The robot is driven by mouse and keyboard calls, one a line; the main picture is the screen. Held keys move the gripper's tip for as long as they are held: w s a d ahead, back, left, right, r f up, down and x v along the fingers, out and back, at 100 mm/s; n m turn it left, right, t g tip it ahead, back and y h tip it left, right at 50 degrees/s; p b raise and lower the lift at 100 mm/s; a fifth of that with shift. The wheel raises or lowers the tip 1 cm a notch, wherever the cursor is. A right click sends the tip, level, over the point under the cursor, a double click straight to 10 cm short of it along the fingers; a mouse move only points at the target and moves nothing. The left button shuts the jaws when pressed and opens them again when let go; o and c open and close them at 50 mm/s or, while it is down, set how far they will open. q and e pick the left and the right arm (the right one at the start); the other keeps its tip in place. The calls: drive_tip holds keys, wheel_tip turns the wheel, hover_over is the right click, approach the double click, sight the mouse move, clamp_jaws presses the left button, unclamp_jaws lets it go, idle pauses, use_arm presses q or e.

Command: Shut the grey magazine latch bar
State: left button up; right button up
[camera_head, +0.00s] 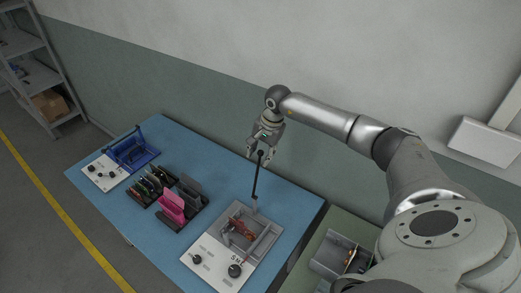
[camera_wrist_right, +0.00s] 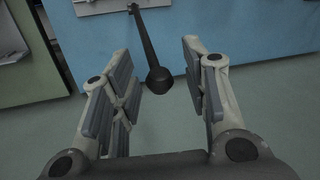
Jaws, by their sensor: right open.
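The grey magazine (camera_head: 262,246) sits at the right end of the blue table, with reddish parts inside. Its latch bar (camera_head: 256,180) is a dark rod standing up steeply from the magazine's back edge, ending in a black ball knob. My right gripper (camera_head: 261,155) is open, with its fingers around or just beside the knob. In the right wrist view the knob (camera_wrist_right: 160,80) appears between the two open fingers (camera_wrist_right: 155,85), with visible gaps on both sides. My left gripper is out of view.
A blue magazine (camera_head: 132,152) with a white panel stands at the table's far left. A dark rack (camera_head: 184,222) holds pink, grey and black pieces in the middle. A grey bin (camera_head: 327,262) sits on a green table at right. The wall is close behind.

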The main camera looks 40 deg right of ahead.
drive_tip(key=shift+f, duration=0.15)
clamp_jaws()
drive_tip(key=shift+w, duration=0.1)
